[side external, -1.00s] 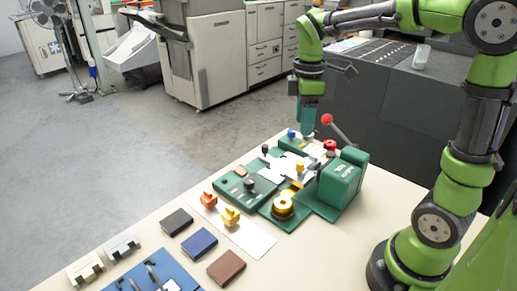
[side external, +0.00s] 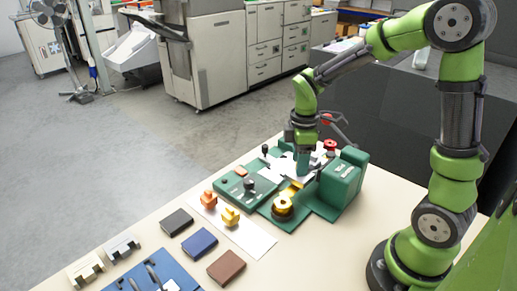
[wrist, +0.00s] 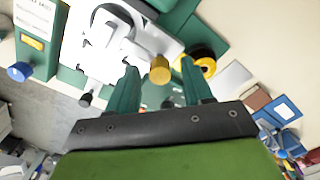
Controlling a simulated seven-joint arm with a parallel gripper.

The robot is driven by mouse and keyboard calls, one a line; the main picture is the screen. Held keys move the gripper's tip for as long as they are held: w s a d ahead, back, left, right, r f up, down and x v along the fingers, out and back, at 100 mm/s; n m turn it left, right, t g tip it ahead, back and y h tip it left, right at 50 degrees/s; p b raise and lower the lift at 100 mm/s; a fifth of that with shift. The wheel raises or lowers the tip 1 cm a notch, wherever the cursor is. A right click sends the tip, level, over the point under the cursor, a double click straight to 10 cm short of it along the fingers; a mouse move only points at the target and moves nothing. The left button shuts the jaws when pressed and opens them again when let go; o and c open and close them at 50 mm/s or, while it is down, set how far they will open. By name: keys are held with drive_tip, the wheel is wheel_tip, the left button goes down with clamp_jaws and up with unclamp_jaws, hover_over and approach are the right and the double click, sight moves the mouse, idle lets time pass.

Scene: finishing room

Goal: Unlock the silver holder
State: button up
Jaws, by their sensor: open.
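A silver-white piece (side external: 279,166), which seems to be the silver holder, lies on the green machine (side external: 343,186). It also fills the upper middle of the wrist view (wrist: 90,62). A yellow cylindrical knob (wrist: 159,69) stands beside it. My gripper (side external: 303,172) points down over the machine, close to the silver-white piece. In the wrist view my gripper (wrist: 160,80) is open, with the knob showing between its two teal fingers. Neither finger visibly touches the knob; depth is hard to judge. In the side view the arm partly hides this area.
A gold wheel (side external: 283,208) sits at the machine's front. A red-ball lever (side external: 326,119) and a red knob (side external: 330,146) stand behind. Orange (side external: 209,198) and yellow (side external: 230,216) pieces lie on white paper. Black (side external: 177,221), blue (side external: 199,242) and brown (side external: 226,267) blocks lie on the table.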

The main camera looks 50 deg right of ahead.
clamp_jaws()
drive_tip(key=m, duration=0.4)
drive_tip(key=shift+m, duration=0.3)
drive_tip(key=m, duration=0.4)
drive_tip(key=shift+m, duration=0.3)
drive_tip(key=m, duration=0.4)
drive_tip(key=shift+m, duration=0.3)
drive_tip(key=shift+d+m, duration=0.1)
drive_tip(key=shift+m, duration=2)
